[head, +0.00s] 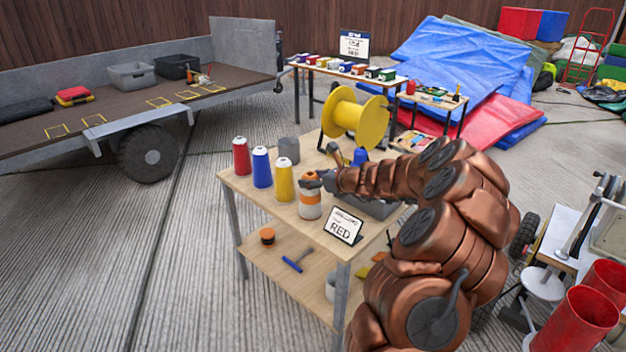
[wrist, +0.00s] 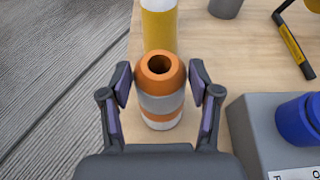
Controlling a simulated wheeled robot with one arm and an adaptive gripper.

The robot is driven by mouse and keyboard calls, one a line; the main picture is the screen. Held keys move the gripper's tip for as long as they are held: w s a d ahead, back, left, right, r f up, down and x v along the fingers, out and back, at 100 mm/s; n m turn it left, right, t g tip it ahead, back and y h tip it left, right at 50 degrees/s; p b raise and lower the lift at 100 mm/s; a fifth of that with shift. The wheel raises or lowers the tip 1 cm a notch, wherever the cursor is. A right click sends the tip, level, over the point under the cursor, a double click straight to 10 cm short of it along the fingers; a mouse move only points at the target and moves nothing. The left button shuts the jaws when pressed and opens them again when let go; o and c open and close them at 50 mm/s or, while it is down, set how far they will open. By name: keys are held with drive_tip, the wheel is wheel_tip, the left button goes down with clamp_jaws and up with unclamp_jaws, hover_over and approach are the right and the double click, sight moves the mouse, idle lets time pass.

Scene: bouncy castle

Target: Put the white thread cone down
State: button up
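A cone-shaped item with an orange top and orange and white bands (head: 310,204) stands upright on the wooden table top (head: 262,205). It also shows in the wrist view (wrist: 160,100), with a dark hole in its top. No plain white thread cone is visible. My gripper (head: 312,180) is at the banded item's upper part. In the wrist view, my gripper's fingers (wrist: 160,82) stand on both sides of it, with thin gaps, and look open. Red (head: 241,157), blue (head: 262,168) and yellow (head: 284,180) thread cones stand in a row to its left.
A sign reading RED (head: 343,226) stands at the table's front edge. A grey bin (wrist: 245,125) with a blue item (wrist: 300,120) is close on the right. A grey cup (head: 289,148) and a large yellow spool (head: 355,117) are behind. Bare table top lies left of the sign.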

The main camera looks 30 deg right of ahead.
drive_tip(key=shift+o, duration=1.4)
drive_tip(key=shift+r, duration=0.1)
drive_tip(key=p+v, duration=0.1)
drive_tip(key=v, duration=1.1)
drive_tip(key=shift+p, duration=0.4)
